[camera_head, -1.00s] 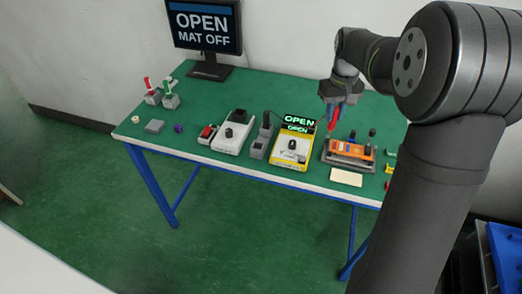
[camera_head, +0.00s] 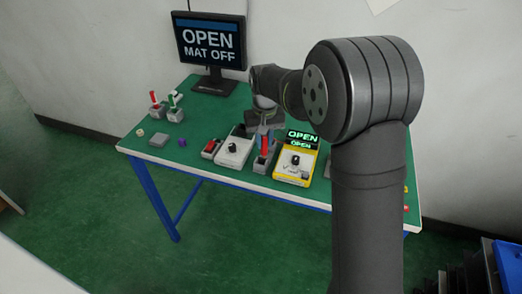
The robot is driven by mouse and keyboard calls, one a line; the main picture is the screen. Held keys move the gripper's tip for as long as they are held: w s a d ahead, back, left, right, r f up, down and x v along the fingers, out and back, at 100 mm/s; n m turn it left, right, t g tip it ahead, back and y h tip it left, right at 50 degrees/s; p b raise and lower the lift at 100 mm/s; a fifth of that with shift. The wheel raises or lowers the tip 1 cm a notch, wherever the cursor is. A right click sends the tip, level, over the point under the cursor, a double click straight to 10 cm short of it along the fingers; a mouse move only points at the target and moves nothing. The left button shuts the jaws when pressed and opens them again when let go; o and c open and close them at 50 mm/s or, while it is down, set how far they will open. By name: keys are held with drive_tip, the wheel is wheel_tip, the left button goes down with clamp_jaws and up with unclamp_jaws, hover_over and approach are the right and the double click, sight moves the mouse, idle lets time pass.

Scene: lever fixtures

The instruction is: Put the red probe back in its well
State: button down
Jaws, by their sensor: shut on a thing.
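The red probe (camera_head: 265,145) is upright between the jaws of my gripper (camera_head: 265,130), which is shut on it. The probe is over a small grey holder block (camera_head: 262,164) between the white meter and the yellow meter. I cannot tell whether its lower end is inside a well or just above or in front of the block. The yellow meter (camera_head: 290,178) stands just to the right, and its display (camera_head: 302,136) reads OPEN. The black probe seen standing in the block earlier is mostly hidden behind my gripper and the red probe.
A white meter (camera_head: 233,153) and a small red-topped box (camera_head: 210,148) stand left of the block. A monitor (camera_head: 209,45) reads OPEN MAT OFF. My arm hides the table's right part.

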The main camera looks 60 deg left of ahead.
drive_tip(key=shift+s+a+f, duration=0.4)
drive_tip(key=shift+f, duration=1.95)
drive_tip(key=shift+f, duration=0.15)
drive_tip(key=c, duration=1.3)
unclamp_jaws()
wheel_tip(320, 180, up, 12)
drive_tip(key=shift+r, duration=0.2)
